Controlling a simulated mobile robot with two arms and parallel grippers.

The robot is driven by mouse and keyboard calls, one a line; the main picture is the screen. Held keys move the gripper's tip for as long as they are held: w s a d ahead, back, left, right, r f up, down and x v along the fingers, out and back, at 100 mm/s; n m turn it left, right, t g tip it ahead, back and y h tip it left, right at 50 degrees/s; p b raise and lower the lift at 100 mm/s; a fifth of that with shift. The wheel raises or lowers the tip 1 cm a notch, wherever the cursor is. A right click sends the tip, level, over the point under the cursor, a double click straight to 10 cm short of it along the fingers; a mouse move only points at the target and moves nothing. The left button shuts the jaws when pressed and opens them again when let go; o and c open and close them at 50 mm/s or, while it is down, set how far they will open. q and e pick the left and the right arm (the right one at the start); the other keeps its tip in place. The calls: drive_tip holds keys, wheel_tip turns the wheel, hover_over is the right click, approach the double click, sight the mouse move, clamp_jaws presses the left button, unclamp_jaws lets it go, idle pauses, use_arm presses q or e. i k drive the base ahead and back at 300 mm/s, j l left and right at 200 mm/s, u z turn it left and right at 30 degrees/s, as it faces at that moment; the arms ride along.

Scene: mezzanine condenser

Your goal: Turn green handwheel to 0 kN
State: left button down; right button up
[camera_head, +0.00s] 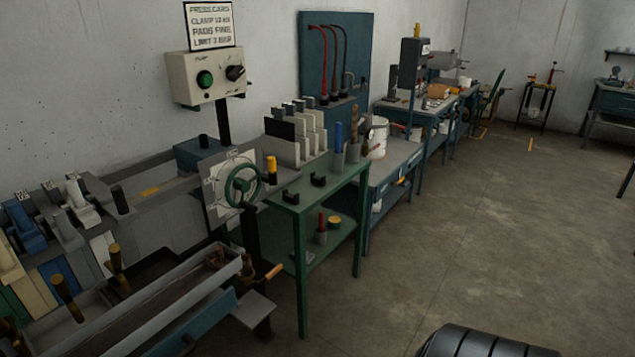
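The green handwheel (243,187) is left of the picture's middle, on a grey panel at the end of the long grey machine. It has a rim with spokes and a dark hub. A round white dial (222,170) sits behind the wheel and is partly covered by it. Its marks and the reading are too small to tell. A yellow-topped dark handle or post (271,168) stands just right of the wheel. Neither of my grippers shows in this view, and nothing is seen touching the wheel.
A green table (357,185) with blocks and tools stands right of the wheel. A grey trough (150,302) lies in front of the machine at lower left. The floor (470,230) to the right is mostly clear.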

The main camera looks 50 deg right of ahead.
sight(243, 185)
drive_tip(key=z, duration=1.25)
